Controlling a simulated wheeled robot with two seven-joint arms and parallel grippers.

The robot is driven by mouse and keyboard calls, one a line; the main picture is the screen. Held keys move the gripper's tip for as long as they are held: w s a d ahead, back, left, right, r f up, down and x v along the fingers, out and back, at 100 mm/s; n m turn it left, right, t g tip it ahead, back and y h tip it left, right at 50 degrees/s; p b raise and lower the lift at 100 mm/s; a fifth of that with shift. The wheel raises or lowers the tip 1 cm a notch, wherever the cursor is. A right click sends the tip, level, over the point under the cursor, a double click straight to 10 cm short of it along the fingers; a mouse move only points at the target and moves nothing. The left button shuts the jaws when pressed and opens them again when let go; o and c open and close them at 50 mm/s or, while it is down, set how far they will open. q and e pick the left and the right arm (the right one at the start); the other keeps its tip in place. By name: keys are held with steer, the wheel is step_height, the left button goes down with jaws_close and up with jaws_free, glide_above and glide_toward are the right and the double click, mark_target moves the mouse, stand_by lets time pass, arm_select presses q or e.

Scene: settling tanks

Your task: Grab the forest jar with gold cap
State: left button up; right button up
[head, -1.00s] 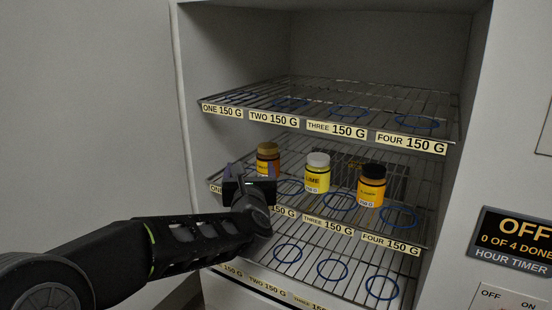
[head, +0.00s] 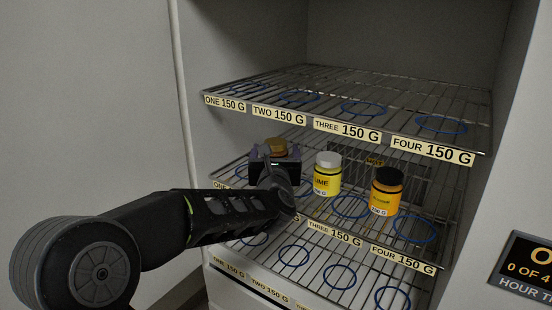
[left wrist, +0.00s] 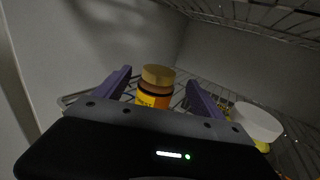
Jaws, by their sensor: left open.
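A jar with a gold cap (head: 276,146) stands on the middle shelf at the left. In the left wrist view this jar (left wrist: 155,98) shows an orange-yellow label under its gold cap; I see no forest-coloured jar. My left gripper (head: 275,153) is in front of it and hides most of its body in the head view. In the left wrist view the gripper (left wrist: 158,80) is open, with one purple finger on each side of the jar in the picture. I cannot tell how deep the jar sits between them. My right gripper is not in view.
A lime-labelled jar with a white cap (head: 327,174) stands just right of the gripper. A black-capped orange jar (head: 386,191) is further right. The top wire shelf (head: 330,105) is close above, and the cabinet's left wall is near. The lower shelf has empty blue rings.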

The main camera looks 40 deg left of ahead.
mark_target(276, 139)
arm_select(q)
steer(key=shift+w+a, duration=0.15)
steer(key=shift+w, duration=0.15)
steer(key=p+x, duration=0.2)
steer(key=x, duration=0.2)
steer(key=shift+w+a, duration=0.4)
steer(key=shift+w, duration=0.05)
jaws_close()
stand_by(1.0)
